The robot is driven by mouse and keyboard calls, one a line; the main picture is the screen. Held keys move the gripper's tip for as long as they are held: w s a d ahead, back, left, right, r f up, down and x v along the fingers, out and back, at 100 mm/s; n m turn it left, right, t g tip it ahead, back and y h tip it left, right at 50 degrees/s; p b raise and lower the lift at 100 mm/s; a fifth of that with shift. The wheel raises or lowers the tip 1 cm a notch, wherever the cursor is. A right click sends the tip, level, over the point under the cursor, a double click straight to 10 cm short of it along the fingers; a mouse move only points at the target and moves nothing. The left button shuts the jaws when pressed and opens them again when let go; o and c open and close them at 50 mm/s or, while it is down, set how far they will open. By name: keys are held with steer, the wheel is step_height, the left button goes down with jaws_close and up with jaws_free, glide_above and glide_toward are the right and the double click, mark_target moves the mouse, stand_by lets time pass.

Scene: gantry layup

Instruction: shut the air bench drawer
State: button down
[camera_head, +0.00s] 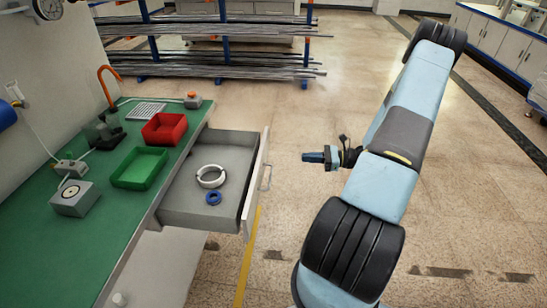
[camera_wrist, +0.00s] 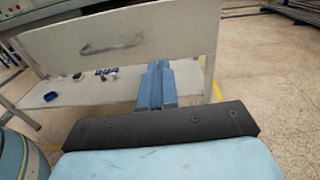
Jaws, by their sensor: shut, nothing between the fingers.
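The air bench drawer (camera_head: 225,152) stands pulled out from the green-topped bench (camera_head: 95,225) in the head view. A white ring (camera_head: 210,183) and a smaller blue ring (camera_head: 213,198) lie in it.
A red bin (camera_head: 165,128), a green bin (camera_head: 139,182) and a grey gauge block (camera_head: 76,198) stand on the bench. A rack of metal bars (camera_head: 215,55) stands at the back. The floor between the drawer front and my gripper is clear.

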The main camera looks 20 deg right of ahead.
steer(key=x, duration=1.3)
steer(key=shift+w+f+m+t, duration=0.4)
steer(key=shift+w, duration=0.1)
